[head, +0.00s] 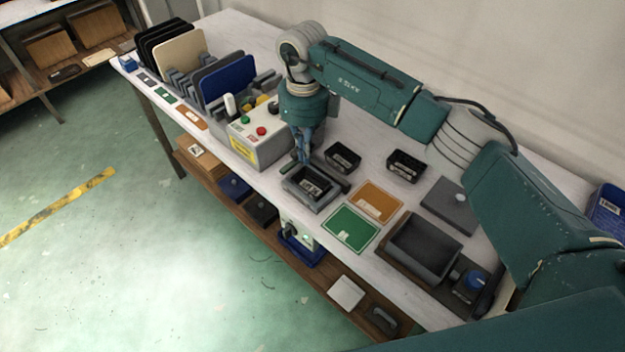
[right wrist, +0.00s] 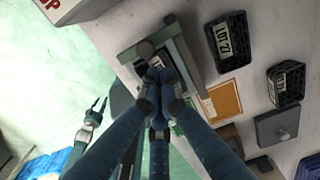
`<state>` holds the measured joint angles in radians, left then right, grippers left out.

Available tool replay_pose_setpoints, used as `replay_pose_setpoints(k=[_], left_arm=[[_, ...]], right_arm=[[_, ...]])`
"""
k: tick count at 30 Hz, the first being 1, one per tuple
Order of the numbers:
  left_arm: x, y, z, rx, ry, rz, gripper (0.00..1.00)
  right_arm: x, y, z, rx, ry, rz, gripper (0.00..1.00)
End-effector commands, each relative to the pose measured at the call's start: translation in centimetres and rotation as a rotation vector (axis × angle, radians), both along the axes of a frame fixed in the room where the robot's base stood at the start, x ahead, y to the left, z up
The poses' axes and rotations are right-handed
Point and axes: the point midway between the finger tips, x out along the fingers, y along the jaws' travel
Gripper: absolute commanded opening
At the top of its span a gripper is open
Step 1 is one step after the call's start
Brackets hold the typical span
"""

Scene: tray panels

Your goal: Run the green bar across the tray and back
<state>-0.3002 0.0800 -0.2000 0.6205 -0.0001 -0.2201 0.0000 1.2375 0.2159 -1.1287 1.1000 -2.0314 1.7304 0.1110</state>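The small grey tray (head: 297,195) sits at the table's front edge, with a dark insert and a white label inside. A grey-green bar (right wrist: 128,54) with a dark round knob lies across its left end. My right gripper (head: 303,160) points down over that end. In the right wrist view its blue fingers (right wrist: 160,76) come together over the tray, and the tips hide what is between them. I cannot tell whether they grip the bar. A second gripper, apparently my left (right wrist: 97,108), hangs over the floor there, its small tips partly visible.
A control box (head: 257,140) with coloured buttons stands left of the tray. Two black bins (head: 342,157) (head: 406,166) lie behind it. Green (head: 350,229) and orange (head: 376,202) cards and a large dark tray (head: 424,248) lie to the right.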

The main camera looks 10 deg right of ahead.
Motion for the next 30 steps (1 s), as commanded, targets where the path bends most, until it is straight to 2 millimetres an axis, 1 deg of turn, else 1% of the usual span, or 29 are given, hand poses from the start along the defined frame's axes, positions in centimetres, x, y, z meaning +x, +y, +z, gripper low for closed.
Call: replay_pose_setpoints(k=[1,16,19,30], left_arm=[[0.0,0.0,0.5,0.0,0.0,0.0,0.4],[0.0,0.0,2.5,0.0,0.0,0.0,0.4],[0.0,0.0,2.6,0.0,0.0,0.0,0.4],[0.0,0.0,2.5,0.0,0.0,0.0,0.4]], right_arm=[[0.0,0.0,0.7,0.0,0.0,0.0,0.0],[0.0,0.0,4.6,-0.001,-0.001,0.0,0.0],[0.0,0.0,4.8,-0.001,-0.001,0.0,0.0],[0.0,0.0,4.8,0.0,0.0,0.0,0.0]])
